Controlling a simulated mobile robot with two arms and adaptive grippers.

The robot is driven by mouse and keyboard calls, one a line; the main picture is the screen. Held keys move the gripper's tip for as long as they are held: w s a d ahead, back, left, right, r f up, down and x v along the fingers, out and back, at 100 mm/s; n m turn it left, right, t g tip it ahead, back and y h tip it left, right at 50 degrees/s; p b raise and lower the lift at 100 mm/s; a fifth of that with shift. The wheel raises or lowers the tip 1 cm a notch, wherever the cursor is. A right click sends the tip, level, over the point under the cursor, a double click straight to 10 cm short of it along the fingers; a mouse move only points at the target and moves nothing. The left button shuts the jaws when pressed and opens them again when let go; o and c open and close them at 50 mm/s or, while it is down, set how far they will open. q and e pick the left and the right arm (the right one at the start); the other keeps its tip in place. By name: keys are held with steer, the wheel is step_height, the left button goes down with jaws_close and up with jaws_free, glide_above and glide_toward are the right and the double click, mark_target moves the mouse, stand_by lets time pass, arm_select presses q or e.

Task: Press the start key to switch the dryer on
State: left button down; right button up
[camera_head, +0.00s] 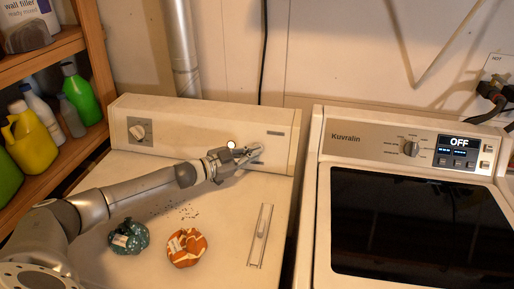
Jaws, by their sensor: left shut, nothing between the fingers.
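A white machine with a plain control panel (200,121) stands on the left; I take it to be the dryer, though no label on it is readable. Its panel has a dial (138,131) at the left and a small round pale spot (231,144) near the middle. My left gripper (259,151) is shut and empty, with its fingertips at the right part of this panel. I cannot tell whether they touch it. No start key can be made out for certain; the gripper covers part of the panel. My right gripper is not in view.
A Kuvralin machine (345,138) stands on the right, its display (459,146) reading OFF. A teal bundle (129,236) and an orange patterned bundle (187,248) lie on the left machine's top. A wooden shelf (62,158) with bottles stands at the far left.

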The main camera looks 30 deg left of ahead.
arm_select(q)
steer(key=shift+s+d+r+p, duration=0.2)
steer(key=shift+s+r+p, duration=0.1)
steer(key=shift+s, duration=0.35)
steer(key=shift+s+d+r+p, duration=0.15)
steer(key=shift+s+r+p, duration=0.15)
steer(key=shift+s, duration=0.35)
